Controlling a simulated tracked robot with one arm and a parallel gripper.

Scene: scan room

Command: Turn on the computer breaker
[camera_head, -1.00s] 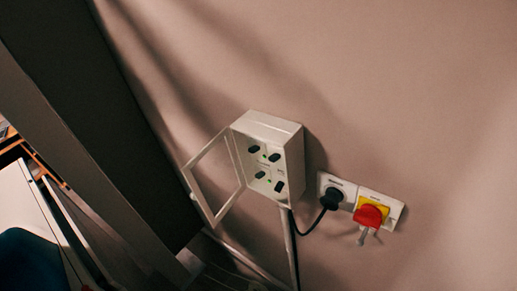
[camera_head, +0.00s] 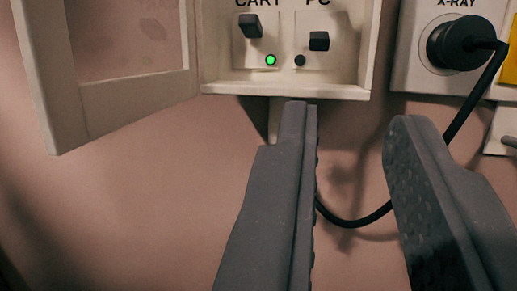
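The white breaker box (camera_head: 290,88) fills the top of the view, cut off by the frame edge. Its lower row shows a black switch labelled CART (camera_head: 250,25) with a green lit light (camera_head: 270,60) by it. To its right is a black switch labelled PC (camera_head: 319,41) with a dark, unlit light (camera_head: 300,60) by it. The clear-paned door (camera_head: 62,120) hangs open to the left. My gripper (camera_head: 350,125) is open and empty, its two grey fingers just below the box, pointing up toward the PC switch. I cannot tell its exact distance.
Right of the box, a black plug (camera_head: 460,42) sits in a socket labelled X-RAY, its black cable (camera_head: 350,222) looping down behind my fingers. A yellow plate (camera_head: 512,65) shows at the right edge. The wall at lower left is bare.

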